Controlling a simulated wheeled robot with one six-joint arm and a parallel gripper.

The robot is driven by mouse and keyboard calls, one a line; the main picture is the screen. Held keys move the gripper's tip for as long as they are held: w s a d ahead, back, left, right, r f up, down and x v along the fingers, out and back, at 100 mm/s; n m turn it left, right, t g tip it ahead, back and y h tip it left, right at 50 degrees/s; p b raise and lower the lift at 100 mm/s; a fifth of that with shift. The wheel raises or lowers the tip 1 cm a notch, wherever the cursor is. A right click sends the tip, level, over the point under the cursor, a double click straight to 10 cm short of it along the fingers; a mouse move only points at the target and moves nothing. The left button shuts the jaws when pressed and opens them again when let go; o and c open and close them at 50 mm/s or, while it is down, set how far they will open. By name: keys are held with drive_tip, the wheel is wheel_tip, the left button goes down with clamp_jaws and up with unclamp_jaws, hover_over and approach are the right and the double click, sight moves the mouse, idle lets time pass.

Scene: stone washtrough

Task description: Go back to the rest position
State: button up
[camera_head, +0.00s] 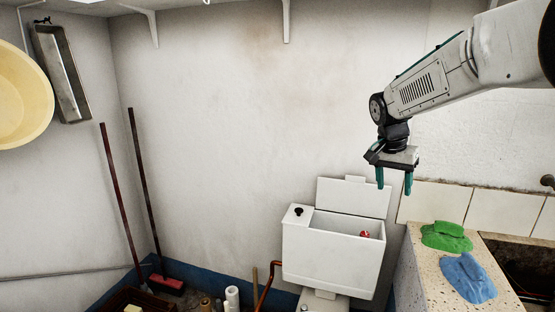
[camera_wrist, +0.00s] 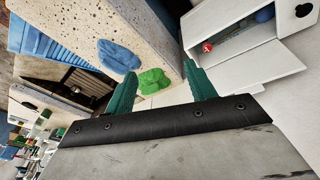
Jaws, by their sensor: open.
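My gripper (camera_head: 394,178) hangs at the right of the head view, fingers pointing down, in the air above the white cistern and the stone trough edge. Its two green fingers stand apart with nothing between them; they also show in the wrist view (camera_wrist: 163,88). The white cistern (camera_head: 330,258) stands below and left of the gripper with its lid off its opening, leaning upright at the back. A small red object (camera_head: 365,234) lies inside; the wrist view shows it too (camera_wrist: 207,47), with a blue round thing (camera_wrist: 265,14) near it.
A green cloth (camera_head: 447,237) and a blue cloth (camera_head: 468,278) lie on the speckled stone ledge (camera_head: 422,268) at the right. Two long-handled brooms (camera_head: 122,200) lean in the left corner. A yellow basin (camera_head: 22,95) hangs at the left. The air before the middle wall is clear.

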drive_tip(key=s+a+r+n+y, duration=0.1)
drive_tip(key=s+r+n, duration=0.1)
drive_tip(key=s, duration=0.9)
drive_tip(key=s+r+n, duration=0.2)
drive_tip(key=s+r, duration=0.1)
drive_tip(key=s, duration=0.7)
drive_tip(key=s+a+f+n, duration=0.1)
drive_tip(key=s+f+n, duration=0.1)
drive_tip(key=s, duration=0.7)
drive_tip(key=s+a+f+n+y, duration=0.1)
drive_tip(key=s+f+n, duration=0.1)
drive_tip(key=s, duration=0.6)
drive_tip(key=shift+s+a+f+n+y, duration=0.2)
drive_tip(key=shift+s+f+n+y, duration=0.15)
drive_tip(key=shift+f, duration=0.5)
clamp_jaws()
drive_tip(key=shift+a, duration=0.25)
